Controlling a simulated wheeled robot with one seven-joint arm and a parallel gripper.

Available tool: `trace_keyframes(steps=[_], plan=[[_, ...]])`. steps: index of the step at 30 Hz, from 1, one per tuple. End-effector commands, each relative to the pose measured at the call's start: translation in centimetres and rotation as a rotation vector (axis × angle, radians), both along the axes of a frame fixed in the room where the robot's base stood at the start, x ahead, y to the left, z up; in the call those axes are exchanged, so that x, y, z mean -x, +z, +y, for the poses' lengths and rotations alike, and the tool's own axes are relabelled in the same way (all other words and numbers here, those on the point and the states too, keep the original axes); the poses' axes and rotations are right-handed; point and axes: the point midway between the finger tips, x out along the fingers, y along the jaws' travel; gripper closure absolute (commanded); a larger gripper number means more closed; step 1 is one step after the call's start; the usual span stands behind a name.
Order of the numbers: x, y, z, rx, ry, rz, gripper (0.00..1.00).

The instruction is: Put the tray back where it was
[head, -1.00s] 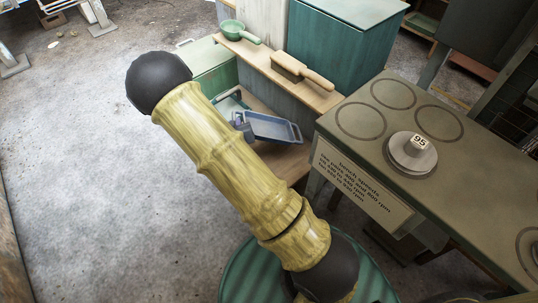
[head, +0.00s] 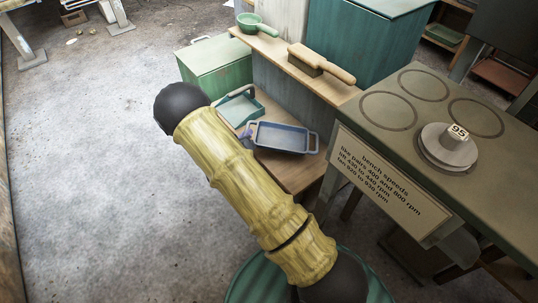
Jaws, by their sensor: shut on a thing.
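A blue-grey rectangular tray (head: 284,138) with a loop handle at each end is at the low wooden shelf, in the middle of the head view. It looks empty. I cannot tell whether it rests on the wood or hangs just above it. My gripper (head: 246,132) shows only as a small bluish piece at the tray's left handle, and it is shut on that handle. My arm hides the rest of the gripper. A teal caddy with a handle (head: 240,106) stands just behind and left of the tray.
A green box (head: 213,70) stands left of the shelf. A bench (head: 420,135) with ring marks, a "95" weight (head: 457,133) and a speeds sign (head: 378,183) is at right. The left floor is open.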

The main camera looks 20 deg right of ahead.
Motion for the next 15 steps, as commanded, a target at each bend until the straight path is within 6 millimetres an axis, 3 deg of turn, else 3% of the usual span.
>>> trace_keyframes(steps=[1, 6, 15], plan=[[0.0, -1.4, 0.1, 0.001, 0.001, 0.001, 1.00], [0.0, -4.0, 0.1, 0.001, 0.003, 0.003, 1.00], [0.0, -4.2, 0.0, 0.001, 0.000, 0.001, 1.00]])
